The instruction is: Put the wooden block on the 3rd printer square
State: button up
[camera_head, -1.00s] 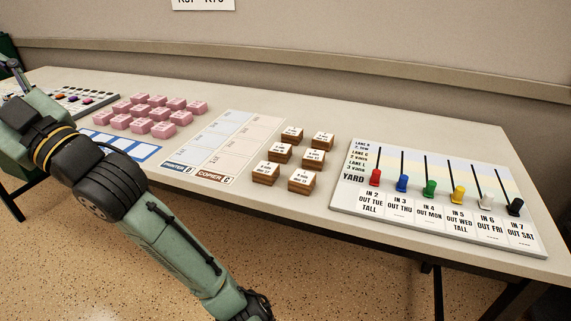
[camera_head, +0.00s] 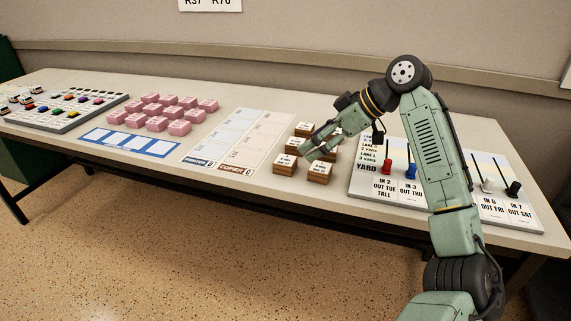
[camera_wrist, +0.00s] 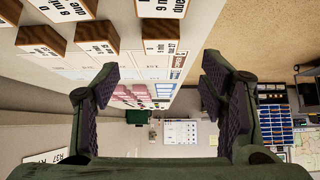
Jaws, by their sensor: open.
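Several wooden blocks with white printed tops stand in a cluster right of the printer and copier strips; one is the front-left block (camera_head: 286,166), another the front-right block (camera_head: 320,174). My gripper (camera_head: 312,147) is open and empty above the cluster, partly covering the rear blocks. In the wrist view my gripper's fingers (camera_wrist: 161,75) are spread, with blocks such as this wooden block (camera_wrist: 97,36) beyond them at the top. The printer strip (camera_head: 205,150) is a pale column of squares with a dark label in front. Its squares look empty; their numbering is too small to read.
The copier strip (camera_head: 250,147) lies beside the printer strip. Pink blocks (camera_head: 170,127) and a blue-framed card (camera_head: 128,143) are further left. The yard board (camera_head: 362,183) with coloured pegs stands right, partly behind my arm. The table's front edge is close to the blocks.

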aim_at(286, 160)
jog(key=p+x, duration=0.1)
jog(key=x, duration=0.8)
jog(key=shift+c, duration=0.4)
jog(key=c, duration=1.3)
jog(key=shift+o, duration=0.2)
jog(key=shift+r, duration=0.1)
